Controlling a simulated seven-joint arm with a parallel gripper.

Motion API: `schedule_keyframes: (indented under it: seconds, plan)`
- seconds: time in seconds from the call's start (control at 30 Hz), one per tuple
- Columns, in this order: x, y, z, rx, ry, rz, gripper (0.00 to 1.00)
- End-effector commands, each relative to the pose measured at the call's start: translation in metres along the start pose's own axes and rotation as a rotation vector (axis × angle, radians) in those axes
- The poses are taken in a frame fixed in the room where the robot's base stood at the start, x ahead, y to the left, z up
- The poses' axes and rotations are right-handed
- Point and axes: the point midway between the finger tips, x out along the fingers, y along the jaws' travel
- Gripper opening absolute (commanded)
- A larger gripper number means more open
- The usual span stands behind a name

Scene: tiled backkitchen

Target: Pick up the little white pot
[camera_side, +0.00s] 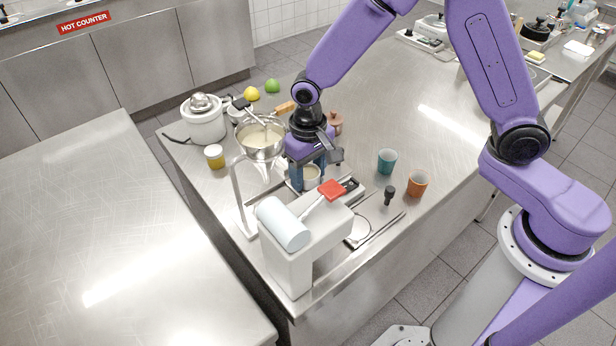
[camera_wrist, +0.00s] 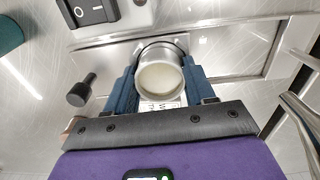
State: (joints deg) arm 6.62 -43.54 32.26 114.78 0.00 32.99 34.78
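The little white pot (camera_side: 311,175) is small and round with a pale inside. It is upright at the work area behind the grey-white machine. In the wrist view the pot (camera_wrist: 160,77) sits in the middle, open top facing the camera. My gripper (camera_side: 308,172) points down at it, with a blue finger on each side. In the wrist view the fingers of my gripper (camera_wrist: 160,88) flank the pot closely. Whether they touch it is not clear. The pot's underside is hidden.
A metal bowl (camera_side: 260,140) and yellow jar (camera_side: 214,156) are to the left. A teal cup (camera_side: 387,161), orange cup (camera_side: 417,183) and small black-topped tool (camera_side: 389,194) stand right.

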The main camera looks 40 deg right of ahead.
Motion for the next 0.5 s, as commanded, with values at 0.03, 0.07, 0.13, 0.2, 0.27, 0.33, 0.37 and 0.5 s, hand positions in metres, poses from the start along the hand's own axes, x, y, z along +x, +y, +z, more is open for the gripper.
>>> schedule_keyframes:
  seconds: [0.03, 0.07, 0.13, 0.2, 0.27, 0.33, 0.37, 0.5]
  plan:
    - [0.000, 0.000, 0.000, 0.000, 0.001, -0.001, 0.18]
    - [0.000, 0.000, 0.000, 0.000, 0.001, -0.001, 0.13]
    - [0.000, 0.000, 0.000, 0.000, 0.001, -0.001, 0.13]
    - [-0.001, 0.000, 0.000, 0.000, 0.001, -0.001, 0.13]
    - [-0.001, 0.000, 0.000, 0.000, 0.001, -0.001, 0.13]
    - [-0.003, 0.000, -0.001, 0.000, 0.002, -0.001, 0.13]
    - [-0.004, 0.000, -0.001, 0.000, 0.002, -0.001, 0.13]
    - [-0.014, -0.001, -0.001, 0.000, 0.003, -0.002, 0.13]
